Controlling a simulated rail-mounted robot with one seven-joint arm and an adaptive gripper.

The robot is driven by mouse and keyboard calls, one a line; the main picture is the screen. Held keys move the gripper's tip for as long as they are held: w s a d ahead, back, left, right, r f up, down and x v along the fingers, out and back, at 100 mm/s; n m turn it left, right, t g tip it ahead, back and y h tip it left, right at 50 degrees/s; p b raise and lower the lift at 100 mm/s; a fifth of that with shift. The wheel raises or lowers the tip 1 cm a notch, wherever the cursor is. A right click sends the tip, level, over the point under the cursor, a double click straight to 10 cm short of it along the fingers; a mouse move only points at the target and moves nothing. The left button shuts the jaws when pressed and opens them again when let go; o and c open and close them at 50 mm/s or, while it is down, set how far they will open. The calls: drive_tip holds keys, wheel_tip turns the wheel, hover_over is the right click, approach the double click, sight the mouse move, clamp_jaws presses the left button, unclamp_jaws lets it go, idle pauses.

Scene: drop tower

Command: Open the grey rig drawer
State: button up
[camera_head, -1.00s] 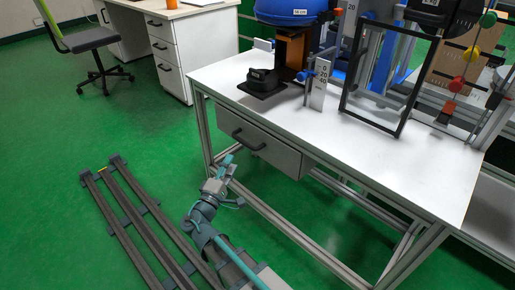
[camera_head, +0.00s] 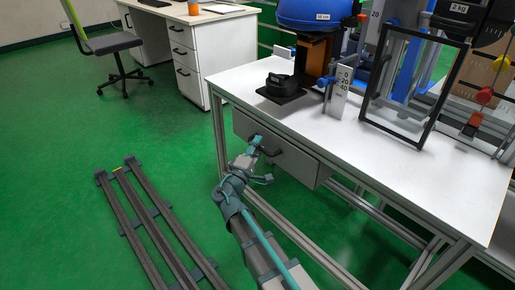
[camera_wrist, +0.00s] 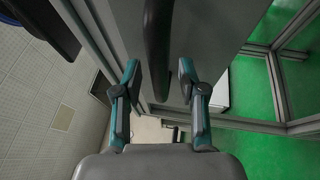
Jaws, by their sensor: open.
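The grey drawer (camera_head: 298,163) hangs under the white tabletop at its left end and looks shut. Its dark bar handle (camera_head: 271,153) is partly covered by my gripper in the head view. My gripper (camera_head: 258,144) is at the drawer front, at the handle. In the wrist view, my open gripper (camera_wrist: 160,76) has one teal-and-dark finger on each side of the dark handle (camera_wrist: 158,45). A gap shows between the handle and each finger. Whether the fingertips reach past the bar in depth, I cannot tell.
The white table (camera_head: 330,135) carries a blue dome (camera_head: 312,12), a dark block (camera_head: 280,86) and a black frame (camera_head: 418,90). Metal table legs stand around the drawer. A floor rail (camera_head: 150,215) lies at left; green floor there is clear.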

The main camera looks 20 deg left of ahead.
clamp_jaws()
idle(0.5)
